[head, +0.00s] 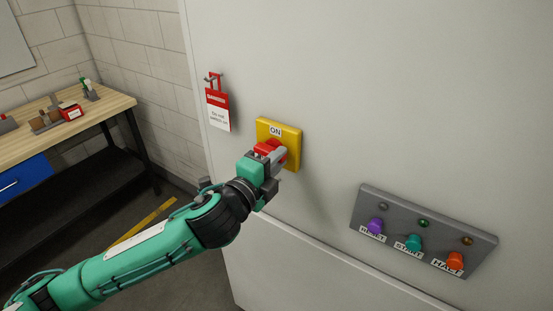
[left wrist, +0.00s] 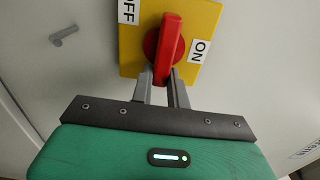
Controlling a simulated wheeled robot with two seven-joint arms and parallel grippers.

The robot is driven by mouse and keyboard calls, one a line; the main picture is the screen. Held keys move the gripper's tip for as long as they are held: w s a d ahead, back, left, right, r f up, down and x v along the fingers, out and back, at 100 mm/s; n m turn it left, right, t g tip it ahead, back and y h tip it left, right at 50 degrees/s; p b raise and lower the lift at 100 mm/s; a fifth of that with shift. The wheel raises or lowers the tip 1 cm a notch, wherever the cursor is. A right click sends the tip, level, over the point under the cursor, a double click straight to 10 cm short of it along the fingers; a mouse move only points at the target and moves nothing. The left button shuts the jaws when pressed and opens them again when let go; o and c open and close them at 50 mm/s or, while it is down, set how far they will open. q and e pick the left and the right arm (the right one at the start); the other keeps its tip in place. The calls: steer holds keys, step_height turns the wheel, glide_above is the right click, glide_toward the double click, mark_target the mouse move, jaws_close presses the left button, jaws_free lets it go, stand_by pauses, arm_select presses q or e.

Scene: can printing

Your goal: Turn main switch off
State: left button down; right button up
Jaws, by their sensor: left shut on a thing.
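The main switch is a yellow plate (head: 291,135) with a red handle (head: 266,147) on a pale cabinet wall. In the head view an ON label (head: 275,131) shows at the top of the plate. The left wrist view shows the red handle (left wrist: 169,40) upright in the picture, with an OFF label (left wrist: 128,11) at upper left and an ON label (left wrist: 199,50) at right. My left gripper (left wrist: 162,84) is shut on the handle's near end, one finger on each side. In the head view the gripper (head: 270,157) hides the lower part of the plate. My right gripper is not in view.
A red and white danger tag (head: 218,110) hangs on a hook left of the switch. A grey button panel (head: 390,202) with purple, teal and orange buttons is at lower right. A wooden workbench (head: 98,111) stands at far left.

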arm_select(q)
steer(key=shift+f, duration=0.1)
steer(key=c, duration=1.4)
jaws_free()
steer(key=shift+o, duration=0.2)
steer(key=b+v, duration=0.1)
steer(key=v, duration=1.3)
steer(key=shift+b, duration=0.35)
steer(key=shift+w, duration=0.1)
